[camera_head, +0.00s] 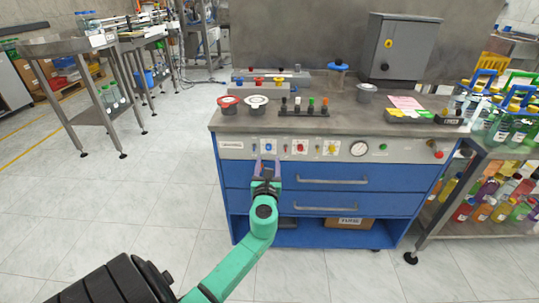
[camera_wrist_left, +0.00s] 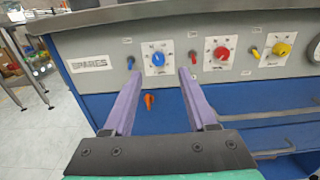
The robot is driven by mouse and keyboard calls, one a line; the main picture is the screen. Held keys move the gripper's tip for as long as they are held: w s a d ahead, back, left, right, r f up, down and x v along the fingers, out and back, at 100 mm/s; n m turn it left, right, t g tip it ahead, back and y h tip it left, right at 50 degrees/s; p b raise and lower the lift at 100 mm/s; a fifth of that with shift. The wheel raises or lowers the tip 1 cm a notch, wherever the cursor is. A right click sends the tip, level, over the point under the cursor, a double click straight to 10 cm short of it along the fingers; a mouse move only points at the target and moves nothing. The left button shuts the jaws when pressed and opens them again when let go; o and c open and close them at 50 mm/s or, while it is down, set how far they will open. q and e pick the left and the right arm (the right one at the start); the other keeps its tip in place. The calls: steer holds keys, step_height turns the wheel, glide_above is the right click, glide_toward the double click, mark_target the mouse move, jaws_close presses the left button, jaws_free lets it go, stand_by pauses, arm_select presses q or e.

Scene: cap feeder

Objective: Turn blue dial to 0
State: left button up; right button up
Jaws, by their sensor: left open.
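The blue dial (camera_head: 268,147) sits on a white plate on the grey front panel of the workbench. It also shows in the left wrist view (camera_wrist_left: 158,59), between and beyond the fingertips. My left gripper (camera_head: 267,165) is open and empty, just in front of and slightly below the blue dial. In the left wrist view its two purple fingers (camera_wrist_left: 158,77) reach toward the panel, one on each side of the dial, apart from it. The dial's exact pointer setting is too small to read. My right gripper is not in view.
A red dial (camera_wrist_left: 221,53) and a yellow dial (camera_wrist_left: 282,49) sit right of the blue one, with small toggles between. Below are blue drawers with a long handle (camera_head: 331,181). A round gauge (camera_head: 359,149) is further right. The floor left of the bench is clear.

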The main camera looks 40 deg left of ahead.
mark_target(268, 149)
arm_select(q)
steer(key=b+x, duration=0.1)
steer(key=x, duration=0.5)
steer(key=shift+s+a+f, duration=0.15)
steer(key=shift+a+f, duration=0.05)
steer(key=shift+w+a+r, duration=0.1)
steer(key=shift+w+a, duration=0.05)
steer(key=shift+w, duration=0.15)
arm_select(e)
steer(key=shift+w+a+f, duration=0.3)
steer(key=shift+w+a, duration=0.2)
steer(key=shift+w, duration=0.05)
arm_select(q)
jaws_close()
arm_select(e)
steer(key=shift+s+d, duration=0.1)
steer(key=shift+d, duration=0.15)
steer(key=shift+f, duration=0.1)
arm_select(q)
steer(key=shift+n, duration=0.3)
